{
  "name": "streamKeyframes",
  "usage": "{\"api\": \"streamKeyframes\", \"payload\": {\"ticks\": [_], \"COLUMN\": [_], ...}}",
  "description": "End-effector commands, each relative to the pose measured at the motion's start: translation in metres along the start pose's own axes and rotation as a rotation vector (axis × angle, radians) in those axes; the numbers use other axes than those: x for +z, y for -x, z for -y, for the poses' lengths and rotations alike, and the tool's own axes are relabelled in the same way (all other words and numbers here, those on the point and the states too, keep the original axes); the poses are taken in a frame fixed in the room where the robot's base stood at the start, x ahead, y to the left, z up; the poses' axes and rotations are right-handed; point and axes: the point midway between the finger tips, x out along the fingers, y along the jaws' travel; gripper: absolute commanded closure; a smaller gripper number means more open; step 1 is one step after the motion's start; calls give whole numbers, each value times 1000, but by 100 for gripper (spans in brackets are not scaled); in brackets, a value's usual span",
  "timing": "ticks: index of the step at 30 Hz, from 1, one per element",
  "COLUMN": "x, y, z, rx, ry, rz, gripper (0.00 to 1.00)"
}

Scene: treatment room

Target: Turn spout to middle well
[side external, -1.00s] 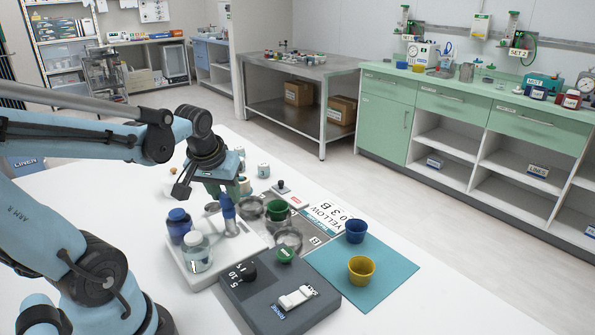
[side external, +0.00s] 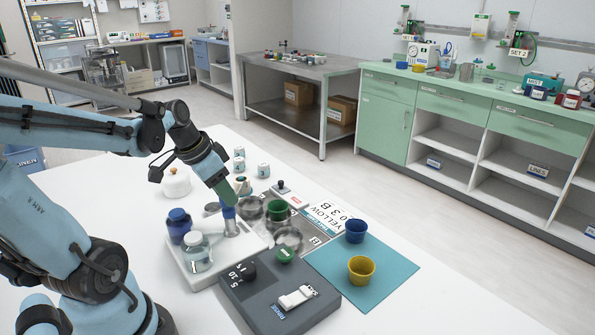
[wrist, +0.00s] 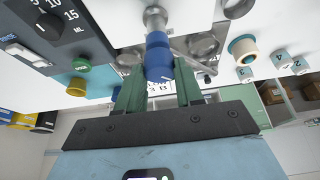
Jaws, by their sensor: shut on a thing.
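The spout's blue handle (side external: 229,212) stands on a metal post on a white base (side external: 206,276). My gripper (side external: 223,196) comes down on it from the upper left, tilted. In the wrist view, the green fingers of my gripper (wrist: 159,84) are shut on the blue handle (wrist: 158,55), one on each side. The metal post (wrist: 155,18) shows above it. A thin metal arm reaches from it to the right, partly hidden. Clear round wells (side external: 288,238) stand beside the base, with a green cup (side external: 278,211) among them. I cannot tell which well the spout's outlet faces.
A blue-capped jar (side external: 179,228) and a clear jar (side external: 197,254) stand on the white base. A grey control box (side external: 268,299) with knobs is in front. A blue cup (side external: 356,231) and yellow cup (side external: 361,270) stand on a teal mat (side external: 325,271). The table's right is clear.

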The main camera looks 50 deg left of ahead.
Motion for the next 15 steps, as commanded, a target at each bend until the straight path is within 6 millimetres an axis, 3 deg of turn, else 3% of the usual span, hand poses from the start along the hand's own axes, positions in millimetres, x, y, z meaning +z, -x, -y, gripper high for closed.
{"api": "streamKeyframes", "payload": {"ticks": [15], "x": [-1], "y": [0], "z": [4], "rx": [183], "ry": [-440], "rz": [1], "gripper": [100]}}
